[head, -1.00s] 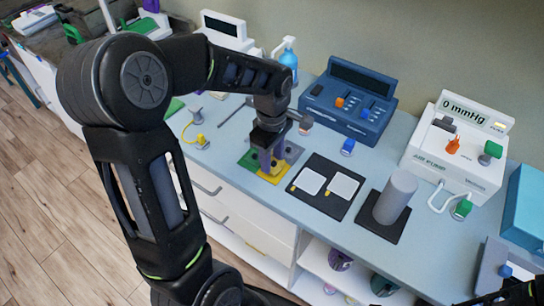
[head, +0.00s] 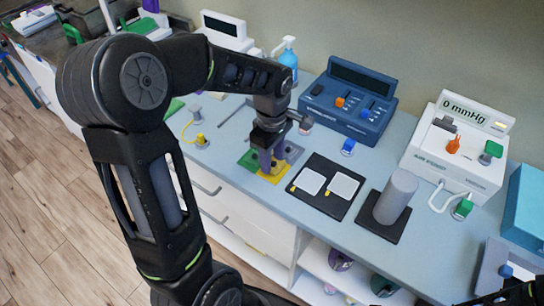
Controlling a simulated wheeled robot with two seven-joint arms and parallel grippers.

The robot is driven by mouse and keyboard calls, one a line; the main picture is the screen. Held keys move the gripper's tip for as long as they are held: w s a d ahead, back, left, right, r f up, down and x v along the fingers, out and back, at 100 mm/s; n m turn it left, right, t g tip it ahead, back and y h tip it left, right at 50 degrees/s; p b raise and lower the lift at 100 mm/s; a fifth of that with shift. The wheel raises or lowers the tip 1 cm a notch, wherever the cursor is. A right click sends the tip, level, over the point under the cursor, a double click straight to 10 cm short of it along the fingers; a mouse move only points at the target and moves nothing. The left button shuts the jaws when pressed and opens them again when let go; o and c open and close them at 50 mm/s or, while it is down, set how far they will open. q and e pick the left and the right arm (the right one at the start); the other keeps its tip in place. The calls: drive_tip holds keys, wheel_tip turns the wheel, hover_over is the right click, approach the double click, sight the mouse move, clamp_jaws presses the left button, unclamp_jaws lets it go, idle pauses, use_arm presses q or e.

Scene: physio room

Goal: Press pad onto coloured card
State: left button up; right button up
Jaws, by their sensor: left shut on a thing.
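My left gripper (head: 268,158) is over the coloured card (head: 250,159), which lies on the counter with green, yellow and grey patches showing. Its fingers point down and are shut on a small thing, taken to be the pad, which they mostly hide. I cannot tell whether it touches the card. Two white square pads (head: 343,186) with small yellow tabs lie on a black mat (head: 322,208) just right of the card. My right gripper cannot be made out; only a dark bit of my own body shows at the bottom right corner.
A grey cylinder (head: 396,196) stands on a dark square base right of the mat. A blue device (head: 347,103) stands behind, and a white pressure unit (head: 455,160) at right. A spray bottle (head: 289,58) is at the back. Shelves lie below the counter's front edge.

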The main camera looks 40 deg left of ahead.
use_arm(q)
drive_tip(key=shift+s+f+b, duration=0.1)
drive_tip(key=shift+f+b, duration=0.45)
drive_tip(key=shift+f, duration=0.05)
idle(2.6)
idle(1.0)
drive_tip(key=o, duration=1.1)
drive_tip(key=shift+r, duration=0.1)
drive_tip(key=shift+o, duration=0.2)
drive_tip(key=shift+r, duration=0.1)
drive_tip(key=shift+r+p, duration=2.6)
drive_tip(key=shift+r, duration=0.8)
